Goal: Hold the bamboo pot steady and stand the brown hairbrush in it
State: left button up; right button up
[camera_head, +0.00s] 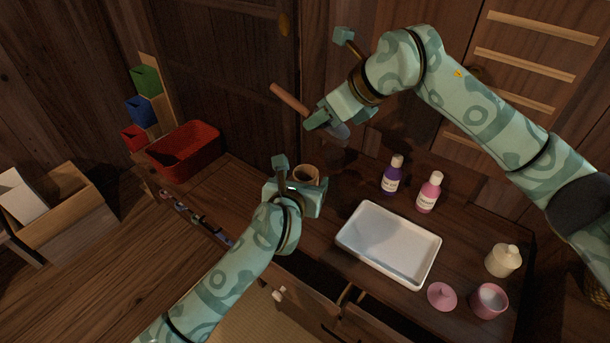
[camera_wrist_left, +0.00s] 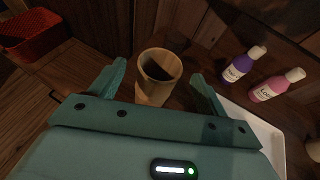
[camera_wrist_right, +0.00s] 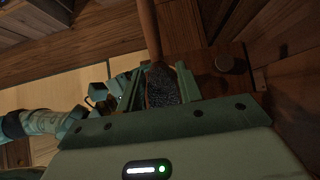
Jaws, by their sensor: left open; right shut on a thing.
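The bamboo pot (camera_head: 307,173) stands upright on the dark wooden top, partly behind my left gripper (camera_head: 296,190). In the left wrist view the pot (camera_wrist_left: 157,78) sits between the two open fingers (camera_wrist_left: 158,88), with gaps on both sides; its inside looks dark and empty. My right gripper (camera_head: 328,120) is above and right of the pot, shut on the brown hairbrush (camera_head: 290,99). The brush is tilted in the air, its handle pointing up-left and its head at lower right. In the right wrist view the dark bristly head (camera_wrist_right: 161,88) is between the fingers (camera_wrist_right: 160,85).
A white tray (camera_head: 345,240) lies right of the pot, with a purple bottle (camera_head: 390,178) and a pink bottle (camera_head: 428,194) behind it. A cream jar (camera_head: 502,261), a pink cup (camera_head: 487,303) and a pink lid (camera_head: 441,296) are at right. A red basket (camera_head: 184,151) stands at left.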

aim_at(308, 171)
pick_arm(q)
jog(key=shift+x, duration=1.95)
